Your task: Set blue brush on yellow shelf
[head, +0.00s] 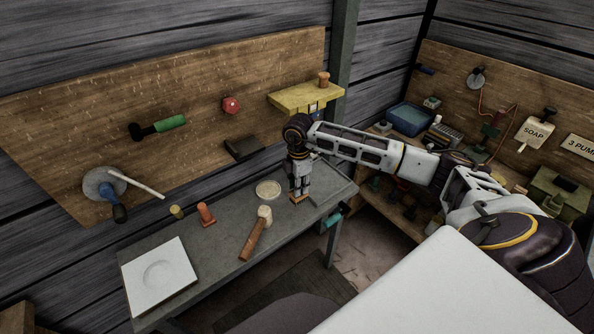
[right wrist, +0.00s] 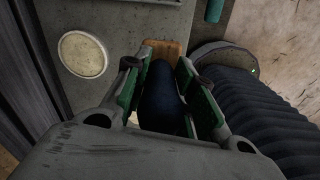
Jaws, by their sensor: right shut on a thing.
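The blue brush (right wrist: 162,95) sits between the fingers of my right gripper in the right wrist view. Its dark blue part is gripped and a wooden end (right wrist: 166,50) sticks out beyond the fingertips. In the head view my right gripper (head: 299,196) points down over the far end of the grey bench, and it hides most of the brush. The yellow shelf (head: 292,100) is fixed to the wooden wall board, above and behind the gripper. A brown knob-like object (head: 323,79) stands on its right part. My left gripper is not in view.
On the grey bench (head: 222,242) are a round pale dish (head: 268,189), a wooden-handled mallet (head: 254,238), an orange cone-like piece (head: 206,214) and a white square plate (head: 158,276). A dark block (head: 243,148) sits at the board left of the shelf. A second cluttered bench stands right.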

